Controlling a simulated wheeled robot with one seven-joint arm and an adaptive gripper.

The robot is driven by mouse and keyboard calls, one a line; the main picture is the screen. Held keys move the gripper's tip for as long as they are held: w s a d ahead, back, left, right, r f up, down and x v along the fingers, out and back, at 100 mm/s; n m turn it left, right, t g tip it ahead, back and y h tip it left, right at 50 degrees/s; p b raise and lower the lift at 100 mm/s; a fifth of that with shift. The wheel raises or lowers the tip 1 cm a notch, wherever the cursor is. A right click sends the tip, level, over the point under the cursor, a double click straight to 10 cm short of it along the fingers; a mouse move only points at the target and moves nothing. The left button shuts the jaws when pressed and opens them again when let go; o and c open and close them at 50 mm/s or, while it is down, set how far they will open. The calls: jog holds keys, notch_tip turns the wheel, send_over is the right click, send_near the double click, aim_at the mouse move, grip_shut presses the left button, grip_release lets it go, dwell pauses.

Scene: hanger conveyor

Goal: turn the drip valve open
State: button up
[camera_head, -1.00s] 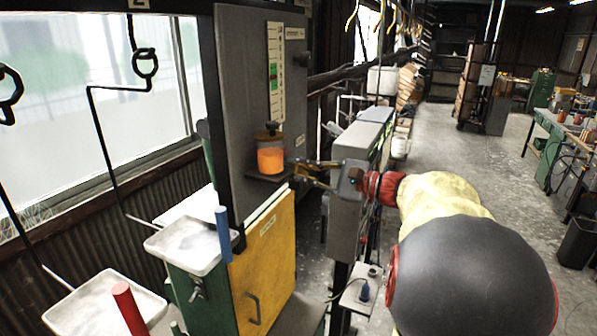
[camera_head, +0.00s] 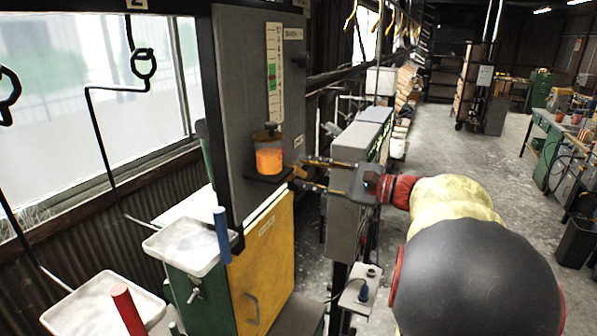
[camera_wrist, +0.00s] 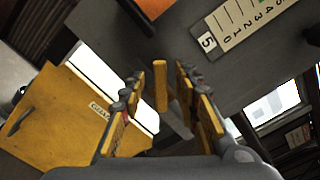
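The drip valve's yellow lever (camera_wrist: 160,85) stands upright in the wrist view, between my fingers with gaps on both sides. In the head view the lever (camera_head: 298,172) is small, just right of the shelf under the orange-filled reservoir (camera_head: 269,161). The reservoir is on the front of the grey cabinet (camera_head: 240,110). My gripper (camera_head: 304,174) is open, its two fingers one above the other and reaching left to the lever. In the wrist view my gripper (camera_wrist: 161,70) has a finger on each side of the lever. I see no contact.
A scale strip (camera_head: 275,75) is on the cabinet above the reservoir. A yellow cabinet door (camera_head: 265,260) lies below. A grey box (camera_head: 350,190) stands close behind my gripper. White trays (camera_head: 190,245) stand at the left.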

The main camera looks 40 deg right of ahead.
jog(key=v, duration=0.8)
jog(key=shift+s, duration=0.35)
jog(key=shift+d, duration=0.1)
jog(key=shift+c, duration=0.5)
